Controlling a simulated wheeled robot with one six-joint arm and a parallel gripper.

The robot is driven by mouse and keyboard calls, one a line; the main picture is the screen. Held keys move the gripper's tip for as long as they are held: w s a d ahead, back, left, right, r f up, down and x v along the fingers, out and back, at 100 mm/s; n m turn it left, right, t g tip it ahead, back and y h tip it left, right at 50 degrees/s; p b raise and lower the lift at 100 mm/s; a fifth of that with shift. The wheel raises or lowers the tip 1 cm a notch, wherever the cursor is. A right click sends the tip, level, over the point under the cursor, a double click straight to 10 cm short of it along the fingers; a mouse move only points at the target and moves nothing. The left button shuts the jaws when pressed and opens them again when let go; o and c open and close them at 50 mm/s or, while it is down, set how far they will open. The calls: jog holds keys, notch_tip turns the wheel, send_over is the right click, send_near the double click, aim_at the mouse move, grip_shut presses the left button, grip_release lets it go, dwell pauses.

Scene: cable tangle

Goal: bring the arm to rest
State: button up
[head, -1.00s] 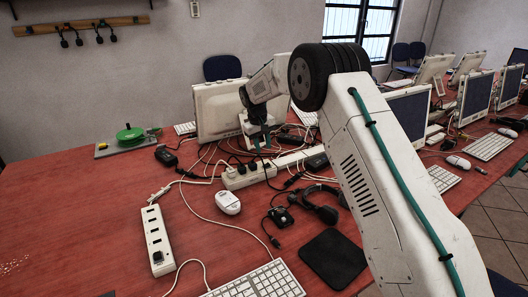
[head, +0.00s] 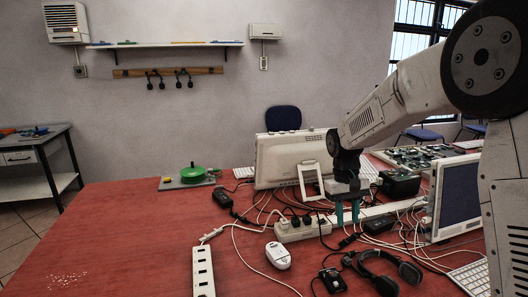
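My arm comes in from the right side of the head view, with its big dark joint at the upper right. My gripper (head: 347,212) points down above the cable tangle (head: 270,208), in front of a white monitor (head: 290,160). Its two teal fingers stand apart with a gap between them, and I see nothing held there. The fingertips appear close to a white power strip (head: 303,231) with dark plugs; whether they touch anything is not clear.
A second power strip (head: 203,270), a white mouse (head: 278,255), a headset (head: 385,270) and a monitor (head: 460,197) surround the tangle. A green reel (head: 193,173) sits further back. The left of the red table (head: 120,235) is mostly clear.

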jog(key=s+d+r+t, duration=0.1)
jog(key=s+r, duration=0.2)
jog(key=s, duration=0.9)
jog(key=s+d+r+m+t, duration=0.1)
jog(key=s+r, duration=0.3)
jog(key=s, duration=0.7)
jog(key=s+d+r+t+y, duration=0.1)
jog(key=s+r, duration=0.2)
jog(key=s, duration=0.9)
jog(key=shift+s+r+m, duration=0.35)
jog(key=shift+m, duration=0.05)
